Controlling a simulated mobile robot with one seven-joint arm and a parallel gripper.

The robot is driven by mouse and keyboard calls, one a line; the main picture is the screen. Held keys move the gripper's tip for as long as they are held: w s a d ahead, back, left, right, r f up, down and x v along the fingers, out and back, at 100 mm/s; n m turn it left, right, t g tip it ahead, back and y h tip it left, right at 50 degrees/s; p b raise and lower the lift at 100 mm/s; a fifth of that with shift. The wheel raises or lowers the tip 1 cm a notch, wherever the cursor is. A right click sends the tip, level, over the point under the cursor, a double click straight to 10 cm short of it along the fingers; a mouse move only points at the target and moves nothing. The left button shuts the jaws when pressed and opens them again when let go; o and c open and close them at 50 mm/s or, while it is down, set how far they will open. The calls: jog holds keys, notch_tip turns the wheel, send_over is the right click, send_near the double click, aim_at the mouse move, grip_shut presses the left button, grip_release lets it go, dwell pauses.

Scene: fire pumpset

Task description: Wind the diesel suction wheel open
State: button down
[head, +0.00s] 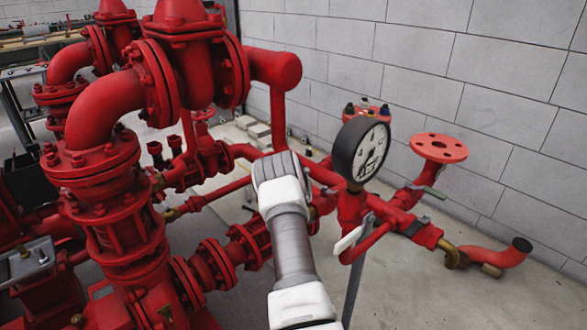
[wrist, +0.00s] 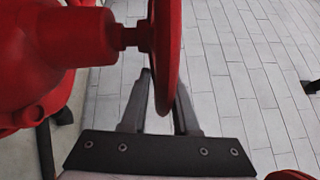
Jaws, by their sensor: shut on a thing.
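In the wrist view a red wheel (wrist: 168,45) stands edge-on, its rim reaching down between the two dark fingers of my gripper (wrist: 165,92). The fingers are shut on the rim, one on each side. A short red stem joins the wheel to a rounded red valve body (wrist: 80,38) on the left. In the head view my arm reaches forward into the red pipework and hides my fingers. I cannot make out the gripped wheel there.
Large red flanged pipes (head: 105,170) crowd the left of the head view. A dial gauge (head: 360,150) stands close to the right of my arm, with a red holed disc (head: 438,147) beyond. A grey block wall (head: 480,80) closes the back. Concrete floor is open at lower right.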

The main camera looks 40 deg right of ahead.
jog(key=shift+w+d+r, duration=0.1)
jog(key=shift+w+r, duration=0.05)
jog(key=shift+r, duration=0.4)
jog(key=c, duration=0.9)
grip_release()
jog(key=shift+o, duration=0.6)
jog(key=shift+f, duration=0.15)
jog(key=shift+f, duration=0.15)
